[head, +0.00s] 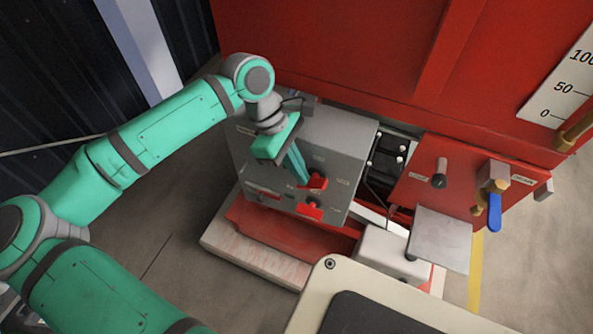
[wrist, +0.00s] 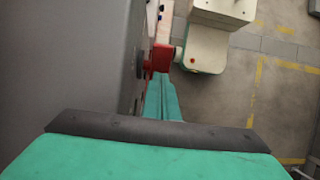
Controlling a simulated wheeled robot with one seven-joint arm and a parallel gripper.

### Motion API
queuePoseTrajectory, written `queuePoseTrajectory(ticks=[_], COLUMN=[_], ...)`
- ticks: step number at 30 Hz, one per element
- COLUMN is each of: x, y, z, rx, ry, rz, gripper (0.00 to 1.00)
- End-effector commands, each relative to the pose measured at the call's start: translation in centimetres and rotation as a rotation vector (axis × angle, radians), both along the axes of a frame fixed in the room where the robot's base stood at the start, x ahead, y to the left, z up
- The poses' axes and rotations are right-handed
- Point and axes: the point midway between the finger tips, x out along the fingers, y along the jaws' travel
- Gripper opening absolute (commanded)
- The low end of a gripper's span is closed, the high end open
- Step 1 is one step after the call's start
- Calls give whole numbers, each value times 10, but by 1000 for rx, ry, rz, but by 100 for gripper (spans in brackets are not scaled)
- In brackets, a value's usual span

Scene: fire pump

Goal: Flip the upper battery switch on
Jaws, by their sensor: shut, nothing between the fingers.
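A grey control box (head: 342,140) carries two red rotary switches on its front face. The upper battery switch (head: 317,181) sits above the lower red switch (head: 309,211). My gripper (head: 302,179) is shut and empty, its teal fingers pointing down at the box's front, with the tips just left of the upper switch. In the wrist view my gripper (wrist: 162,84) shows its fingers along the grey face, close to a red switch (wrist: 161,57). I cannot tell whether the tips touch it. The second switch is not clearly separate there.
Black batteries or terminals (head: 388,157) stand right of the box. A red panel (head: 455,180) holds a blue-handled valve (head: 494,212). A red tank wall (head: 340,45) rises behind. Open floor (head: 175,220) lies left of the box.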

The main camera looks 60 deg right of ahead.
Motion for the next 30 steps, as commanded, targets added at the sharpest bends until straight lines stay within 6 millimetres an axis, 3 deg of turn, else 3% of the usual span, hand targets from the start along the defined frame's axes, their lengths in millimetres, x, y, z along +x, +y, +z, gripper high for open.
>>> queuePoseTrajectory(ticks=[16,30], x=[-2,32], y=[0,2], z=[9,92], rx=[0,-2], ry=[4,0], rz=[-2,4], gripper=[0,0])
